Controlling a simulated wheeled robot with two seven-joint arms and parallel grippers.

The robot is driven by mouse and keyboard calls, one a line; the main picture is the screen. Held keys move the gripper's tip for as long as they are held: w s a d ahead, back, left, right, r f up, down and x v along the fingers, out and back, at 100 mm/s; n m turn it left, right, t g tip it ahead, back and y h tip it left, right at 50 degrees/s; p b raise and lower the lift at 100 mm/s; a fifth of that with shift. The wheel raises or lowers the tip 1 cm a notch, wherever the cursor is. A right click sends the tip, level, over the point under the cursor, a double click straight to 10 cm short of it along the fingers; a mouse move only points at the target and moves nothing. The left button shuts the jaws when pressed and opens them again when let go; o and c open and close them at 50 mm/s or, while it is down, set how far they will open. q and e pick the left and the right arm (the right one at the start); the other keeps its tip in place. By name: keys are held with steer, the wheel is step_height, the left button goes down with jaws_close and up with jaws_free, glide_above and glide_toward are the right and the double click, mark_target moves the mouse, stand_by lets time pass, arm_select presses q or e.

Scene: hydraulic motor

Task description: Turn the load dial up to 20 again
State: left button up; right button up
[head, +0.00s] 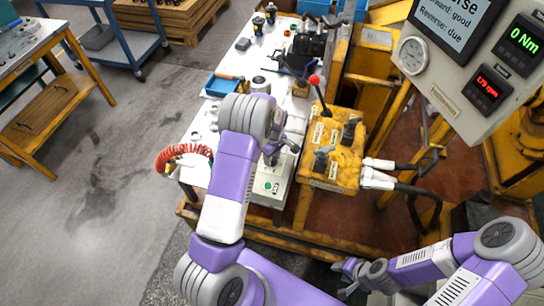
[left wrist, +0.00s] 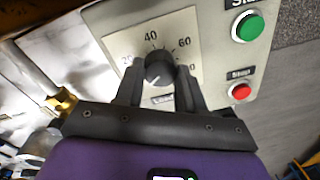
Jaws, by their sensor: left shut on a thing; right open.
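The load dial (left wrist: 157,70) is a dark round knob on a pale scale plate marked 20, 40 and 60, with a partly covered number on the right. My left gripper (left wrist: 158,78) is shut on the knob, one black finger on each side. In the head view my left gripper (head: 283,147) is over the pale control box (head: 272,190), and my arm hides the dial there. My right gripper (head: 346,275) is open and empty at lower right, away from the box.
A green start button (left wrist: 247,27) and a red stop button (left wrist: 240,92) sit right of the dial. A yellow lever box (head: 333,160) with a red-knobbed lever stands beside the control box. The torque display (head: 524,40) reads 0 Nm. A red coiled hose (head: 183,154) lies left.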

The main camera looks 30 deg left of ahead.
mark_target(274, 159)
arm_select(q)
steer(key=m, duration=0.5)
steer(key=shift+m+b, duration=0.3)
steer(key=shift+m, duration=0.1)
steer(key=m, duration=0.5)
steer(key=shift+d+m+b, duration=0.1)
steer(key=shift+m+b, duration=0.2)
stand_by(0.3)
steer(key=o, duration=1)
steer(key=shift+o, duration=0.2)
steer(key=r, duration=0.3)
steer(key=r+p, duration=0.1)
steer(key=r, duration=0.3)
steer(key=shift+d+r, duration=0.2)
steer(key=shift+r, duration=0.1)
